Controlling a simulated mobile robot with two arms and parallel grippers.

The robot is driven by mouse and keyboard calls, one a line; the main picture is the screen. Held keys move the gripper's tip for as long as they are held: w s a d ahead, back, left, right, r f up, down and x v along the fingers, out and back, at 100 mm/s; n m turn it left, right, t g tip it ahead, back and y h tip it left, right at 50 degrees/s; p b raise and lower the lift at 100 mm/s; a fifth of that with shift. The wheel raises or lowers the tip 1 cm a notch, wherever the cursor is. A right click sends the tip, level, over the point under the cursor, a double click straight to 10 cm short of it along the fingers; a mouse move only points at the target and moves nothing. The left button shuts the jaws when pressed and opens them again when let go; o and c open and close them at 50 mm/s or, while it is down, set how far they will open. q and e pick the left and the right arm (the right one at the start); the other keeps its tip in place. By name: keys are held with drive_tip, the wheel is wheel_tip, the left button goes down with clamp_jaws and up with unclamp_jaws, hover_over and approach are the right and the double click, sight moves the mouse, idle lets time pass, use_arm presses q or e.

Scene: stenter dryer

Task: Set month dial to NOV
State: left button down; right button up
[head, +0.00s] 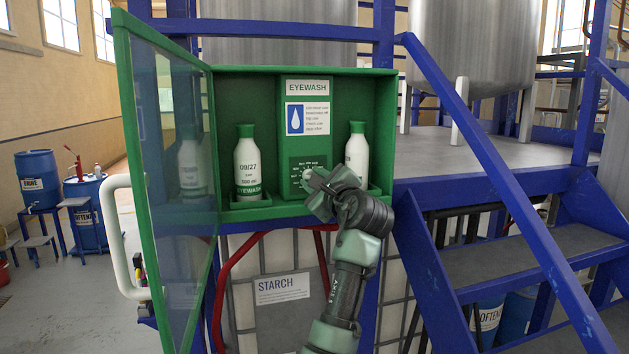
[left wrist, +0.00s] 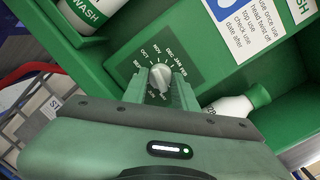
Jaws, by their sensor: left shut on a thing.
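The month dial is a small pale grey knob (left wrist: 159,77) on a dark green plate (left wrist: 150,45) printed with month names in a ring. In the left wrist view NOV and DEC are printed beyond the knob, with OCT to the left. I cannot tell exactly which month it points at. My left gripper (left wrist: 161,92) is shut on the knob, with one green finger on each side. In the head view the left gripper (head: 312,180) reaches the lower front of the green eyewash panel (head: 305,90) and hides most of the dial.
A green cabinet (head: 385,100) surrounds the panel, its glazed door (head: 165,150) open at left. White eyewash bottles stand left (head: 248,163) and right (head: 357,150) of the panel, the right one close to my gripper. Blue stair rails (head: 490,170) rise at right.

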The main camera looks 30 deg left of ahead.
use_arm(q)
drive_tip(key=shift+m+t, duration=0.3)
drive_tip(key=shift+m, duration=1.3)
drive_tip(key=c, duration=1.1)
unclamp_jaws()
drive_tip(key=b+v, duration=0.4)
drive_tip(key=v, duration=0.3)
drive_tip(key=shift+s+d, duration=0.3)
